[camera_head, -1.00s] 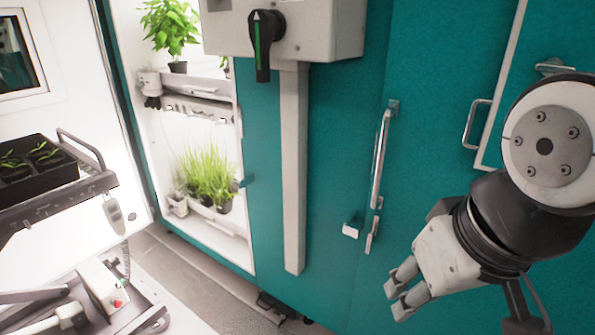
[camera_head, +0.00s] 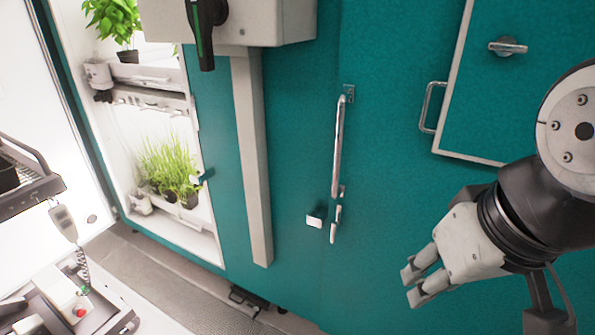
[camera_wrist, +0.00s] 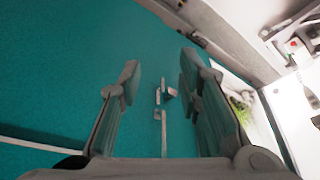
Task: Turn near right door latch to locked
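A teal door has a long vertical metal handle (camera_head: 339,150). Just below the handle is a small metal latch lever (camera_head: 336,224), upright and slightly tilted, with a pale block (camera_head: 315,217) to its left. In the wrist view the lever (camera_wrist: 158,97), block (camera_wrist: 170,92) and handle (camera_wrist: 164,135) show between the fingers, farther off. My gripper (camera_head: 412,285) is to the right of the latch and lower in the head view, apart from it. In the wrist view my gripper (camera_wrist: 160,78) has its fingers spread with nothing between them.
A framed hatch (camera_head: 480,100) with its own metal latch (camera_head: 508,47) and a loop handle (camera_head: 430,107) is at upper right. A grey box with a black rotary switch (camera_head: 206,30) is at upper left. Plant shelves (camera_head: 150,100) stand open at left. Floor is partly clear.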

